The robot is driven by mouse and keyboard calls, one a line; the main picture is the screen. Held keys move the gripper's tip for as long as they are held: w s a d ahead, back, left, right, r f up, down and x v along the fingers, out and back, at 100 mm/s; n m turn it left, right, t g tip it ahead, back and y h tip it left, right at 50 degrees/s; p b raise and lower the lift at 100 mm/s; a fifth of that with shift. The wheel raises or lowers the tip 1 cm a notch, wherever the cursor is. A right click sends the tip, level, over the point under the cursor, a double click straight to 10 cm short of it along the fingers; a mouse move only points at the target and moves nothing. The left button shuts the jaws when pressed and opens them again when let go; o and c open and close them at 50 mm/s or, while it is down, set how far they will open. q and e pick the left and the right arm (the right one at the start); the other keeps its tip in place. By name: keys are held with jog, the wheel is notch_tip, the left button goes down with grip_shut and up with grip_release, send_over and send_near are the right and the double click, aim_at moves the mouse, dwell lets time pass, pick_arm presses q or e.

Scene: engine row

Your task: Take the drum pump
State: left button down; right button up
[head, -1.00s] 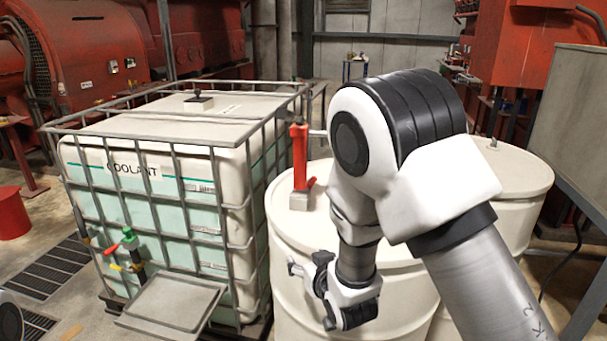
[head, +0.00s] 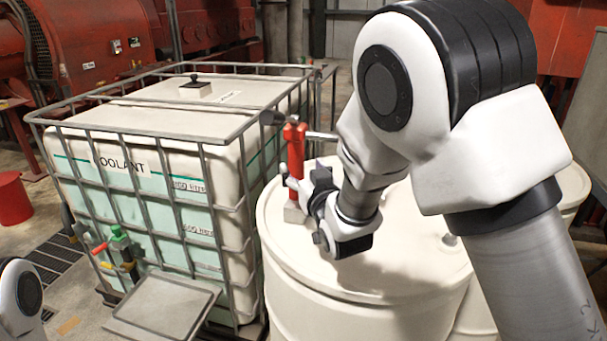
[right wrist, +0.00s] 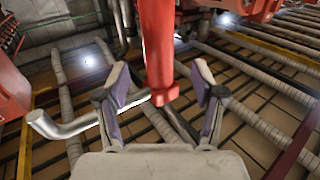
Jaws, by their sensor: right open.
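The drum pump (head: 294,155) is a red upright cylinder with a grey foot, standing on the lid of the white drum (head: 365,240). A grey pipe reaches right from its upper part, and a dark piece sits at its top left. My right gripper (head: 303,187) is close beside the lower part of the pump, above the lid, and partly covers it. In the right wrist view the red pump (right wrist: 157,50) lies between the two spread fingers (right wrist: 160,78), and a bent grey pipe (right wrist: 65,128) passes at left. I see no clear contact. My left gripper is out of the picture.
A caged coolant tank (head: 140,180) stands close left of the drum, with a grey tray (head: 165,305) at its front. Another white drum (head: 572,185) is behind my right arm. A red bucket (head: 12,200) stands on the floor at far left.

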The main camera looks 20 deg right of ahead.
aim_at(298, 158)
jog(key=shift+w+a+r+p, duration=0.15)
jog(key=shift+w+r+p, duration=0.6)
jog(key=shift+w+p, duration=0.2)
jog(key=w, duration=0.2)
jog(key=w+p, duration=0.1)
jog(key=shift+w+d+f, duration=0.3)
jog(key=shift+d+f, duration=0.05)
jog(key=shift+f, duration=0.05)
jog(key=shift+w+d+f, duration=0.1)
jog(key=shift+w+f, duration=0.05)
jog(key=shift+w, duration=0.2)
jog(key=shift+s+a, duration=0.2)
jog(key=shift+s+a+r, duration=0.1)
jog(key=shift+s+r, duration=0.05)
jog(key=shift+r, duration=0.05)
jog(key=c, duration=0.5)
grip_shut()
